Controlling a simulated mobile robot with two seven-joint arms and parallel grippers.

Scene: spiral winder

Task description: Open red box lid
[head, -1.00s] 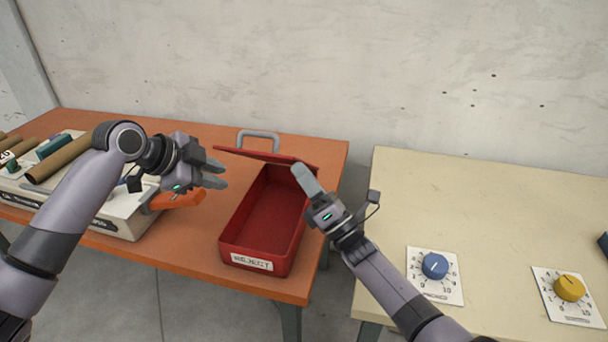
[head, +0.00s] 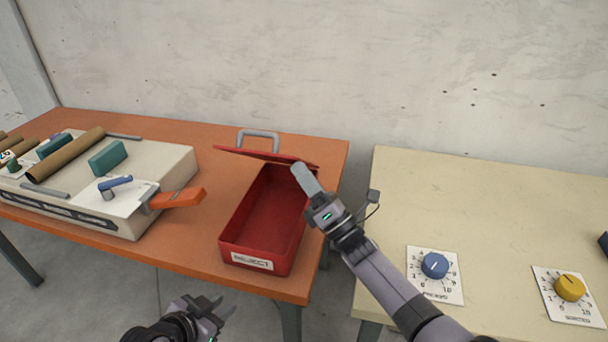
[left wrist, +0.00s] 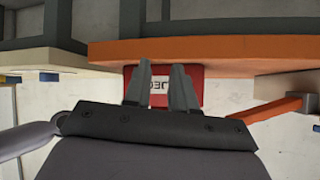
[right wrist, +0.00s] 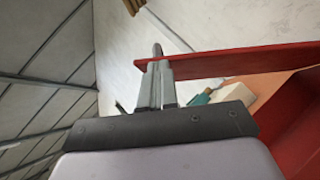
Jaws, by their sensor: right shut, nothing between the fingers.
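The red box (head: 270,215) labelled REJECT stands on the orange table. Its lid (head: 262,156) is raised at the back and leans open, with a grey handle (head: 258,136) behind it. My right gripper (head: 303,175) is shut and empty at the lid's right end, above the box's right rim. In the right wrist view the lid (right wrist: 240,62) runs just behind the fingertips; I cannot tell whether they touch. My left gripper (head: 222,308) is open and empty, low in front of the table. The left wrist view shows the box's label side (left wrist: 195,80) beyond the open fingers.
A white machine (head: 160,175) with an orange handle (head: 178,198), brown rolls and green blocks stands left on the orange table (head: 110,248). A beige table (head: 480,200) with a blue knob (head: 434,265) and a yellow knob (head: 569,287) is at right. A gap separates the tables.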

